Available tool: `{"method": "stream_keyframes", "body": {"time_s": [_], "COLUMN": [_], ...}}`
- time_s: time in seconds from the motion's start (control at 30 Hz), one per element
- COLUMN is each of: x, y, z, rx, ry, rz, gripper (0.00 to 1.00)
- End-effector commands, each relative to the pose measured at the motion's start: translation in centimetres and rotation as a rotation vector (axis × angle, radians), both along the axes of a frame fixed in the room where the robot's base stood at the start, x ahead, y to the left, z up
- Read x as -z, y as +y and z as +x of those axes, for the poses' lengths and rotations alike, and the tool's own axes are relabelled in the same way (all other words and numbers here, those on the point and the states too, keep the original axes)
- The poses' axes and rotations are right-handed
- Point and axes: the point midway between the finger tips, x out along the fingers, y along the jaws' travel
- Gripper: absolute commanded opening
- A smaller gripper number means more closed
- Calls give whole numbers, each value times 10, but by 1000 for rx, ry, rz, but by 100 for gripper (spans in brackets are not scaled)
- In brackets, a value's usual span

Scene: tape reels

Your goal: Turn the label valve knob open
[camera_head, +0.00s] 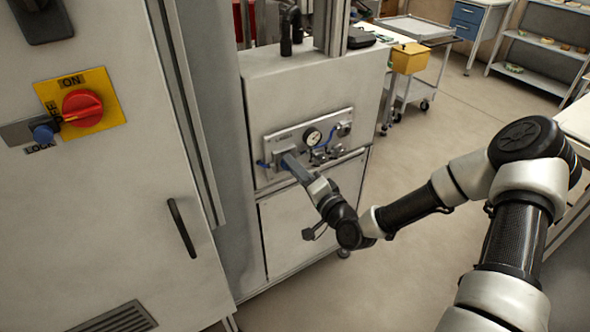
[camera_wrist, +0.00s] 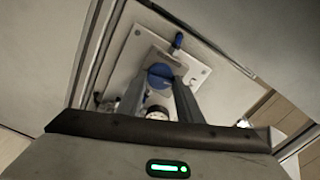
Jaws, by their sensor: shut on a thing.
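A blue round knob (camera_wrist: 160,76) sits on a pale square plate (camera_wrist: 196,75) on the machine panel in the wrist view. My gripper (camera_wrist: 160,88) reaches to it, with one finger on each side, and is shut on it. In the head view my gripper (camera_head: 288,160) is at the left part of the valve panel (camera_head: 328,120), and it hides most of the knob there.
A pressure gauge (camera_head: 312,137) and small fittings sit right of my gripper on the panel. A grey cabinet with a red rotary switch (camera_head: 82,108) stands at left. A cart with a yellow box (camera_head: 410,58) stands behind. The floor (camera_head: 420,150) right of the machine is clear.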

Motion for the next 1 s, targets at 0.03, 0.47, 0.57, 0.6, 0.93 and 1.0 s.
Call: {"method": "stream_keyframes", "body": {"time_s": [0.03,0.47,0.57,0.6,0.93,1.0], "x": [1,1,1,1,1,1], "y": [-1,0,0,0,0,0], "z": [0,0,0,0,0,0], "rx": [1,0,0,0,0,0], "ry": [17,104,109,110,110,110], "rz": [25,152,159,161,161,161], "gripper": [10,10,10,10,10,42]}}
